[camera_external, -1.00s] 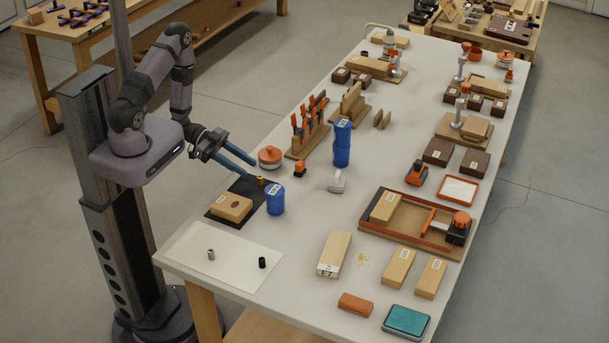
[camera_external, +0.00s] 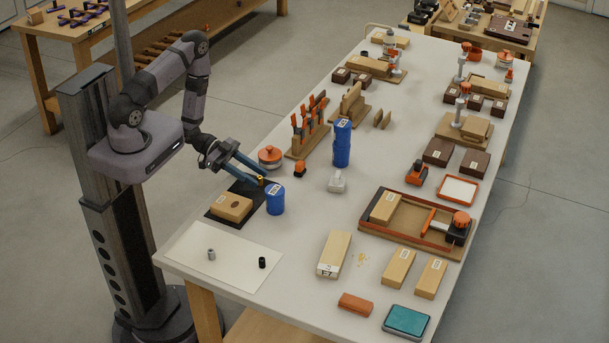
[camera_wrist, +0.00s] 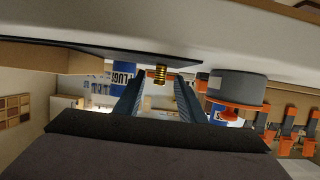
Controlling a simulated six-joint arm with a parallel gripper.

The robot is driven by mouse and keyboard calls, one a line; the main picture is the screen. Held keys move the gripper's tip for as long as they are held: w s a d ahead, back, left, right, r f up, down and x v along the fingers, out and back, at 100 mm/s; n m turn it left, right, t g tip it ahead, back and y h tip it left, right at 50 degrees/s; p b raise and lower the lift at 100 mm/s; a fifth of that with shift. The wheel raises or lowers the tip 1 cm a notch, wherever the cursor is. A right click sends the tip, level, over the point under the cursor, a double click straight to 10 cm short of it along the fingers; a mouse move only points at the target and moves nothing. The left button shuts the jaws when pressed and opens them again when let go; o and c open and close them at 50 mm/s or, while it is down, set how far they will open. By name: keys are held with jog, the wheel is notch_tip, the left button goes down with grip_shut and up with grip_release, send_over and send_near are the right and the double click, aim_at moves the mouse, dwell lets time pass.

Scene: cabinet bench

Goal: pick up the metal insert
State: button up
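The metal insert is a small brass-coloured threaded piece (camera_external: 261,181), upright on the far end of the black mat (camera_external: 247,192). In the wrist view, which is upside down, the brass insert (camera_wrist: 160,76) appears between the tips of my two blue fingers, with a gap on each side. My gripper (camera_external: 259,179) is open and low over the mat, its fingertips at the insert. The wrist view also shows my gripper (camera_wrist: 160,80) empty. The exact depth of the insert between the tips is hard to tell.
A blue cup (camera_external: 275,200) stands just beside the mat, close to the fingertips. A wooden block (camera_external: 232,207) lies on the mat. An orange-and-grey round tin (camera_external: 270,157) and an orange piece (camera_external: 300,169) are beyond. A white sheet (camera_external: 230,276) holds two small cylinders.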

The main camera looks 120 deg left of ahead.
aim_at(260, 177)
jog(key=shift+x, duration=1.3)
grip_shut()
jog(key=shift+r, duration=0.1)
jog(key=shift+r, duration=4.9)
